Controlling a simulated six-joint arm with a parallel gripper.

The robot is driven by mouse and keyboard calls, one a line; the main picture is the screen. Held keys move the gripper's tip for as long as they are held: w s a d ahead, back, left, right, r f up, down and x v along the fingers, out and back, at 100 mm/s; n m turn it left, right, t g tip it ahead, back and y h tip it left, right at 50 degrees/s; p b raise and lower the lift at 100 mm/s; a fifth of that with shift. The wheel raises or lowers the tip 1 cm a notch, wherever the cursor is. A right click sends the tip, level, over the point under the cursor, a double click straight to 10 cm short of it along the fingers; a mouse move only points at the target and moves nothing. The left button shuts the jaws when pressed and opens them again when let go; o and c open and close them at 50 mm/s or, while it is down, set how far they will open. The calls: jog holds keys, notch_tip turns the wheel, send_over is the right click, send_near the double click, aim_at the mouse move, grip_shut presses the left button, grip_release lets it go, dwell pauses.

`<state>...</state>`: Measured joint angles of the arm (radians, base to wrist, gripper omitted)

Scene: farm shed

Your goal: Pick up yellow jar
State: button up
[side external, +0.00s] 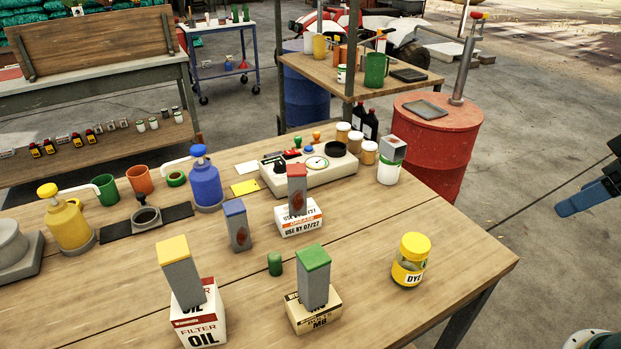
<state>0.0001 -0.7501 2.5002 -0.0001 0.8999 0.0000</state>
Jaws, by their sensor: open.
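The yellow jar (410,262) stands upright near the right end of the wooden workbench. The rest of my arm there is cut off by the frame.
The bench around the jar is clear. A red drum (440,150) stands beyond the bench.

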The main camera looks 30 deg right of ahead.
jog(key=o, duration=0.4)
jog(key=shift+w+a+f+m+g, duration=1.1)
jog(key=shift+w+a+m, duration=0.7)
jog(key=shift+w+m, duration=1.3)
jog(key=shift+w+a+f+m+g, duration=0.75)
jog(key=shift+w+a+f+m, duration=1)
jog(key=shift+m, duration=2)
jog(key=shift+w+a+f+m+g, duration=0.9)
jog(key=shift+w+a+m, duration=0.95)
jog(key=shift+w+m, duration=1.55)
